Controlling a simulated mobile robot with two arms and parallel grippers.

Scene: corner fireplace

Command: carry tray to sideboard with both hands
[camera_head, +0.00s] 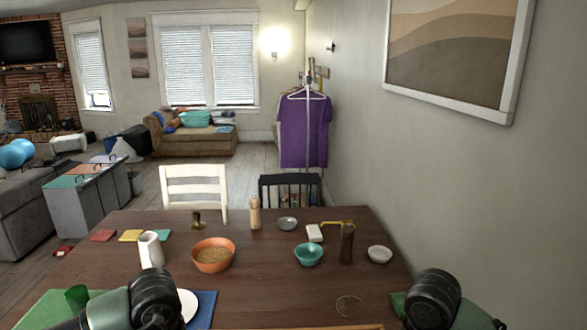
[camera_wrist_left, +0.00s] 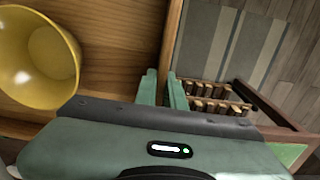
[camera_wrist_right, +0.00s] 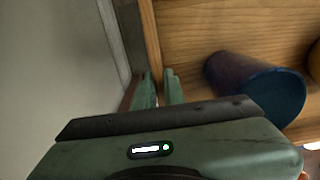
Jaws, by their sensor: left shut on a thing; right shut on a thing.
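The wooden tray shows in the left wrist view (camera_wrist_left: 118,45), in the right wrist view (camera_wrist_right: 195,35), and as a thin strip at the bottom edge of the head view (camera_head: 325,327). My left gripper (camera_wrist_left: 164,78) is shut on one rim of the tray. My right gripper (camera_wrist_right: 158,78) is shut on another part of its rim. A yellow vessel (camera_wrist_left: 35,60) stands on the tray near my left gripper. A dark blue cup (camera_wrist_right: 255,85) is on it near my right gripper. In the head view both fingertips are hidden. I cannot identify the sideboard.
A dark dining table (camera_head: 260,275) fills the foreground, with an orange bowl (camera_head: 213,257), teal bowl (camera_head: 308,254), white pitcher (camera_head: 151,250) and grinder (camera_head: 347,245) on it. A white chair (camera_head: 194,187) and dark chair (camera_head: 290,188) stand beyond. A wall closes the right side.

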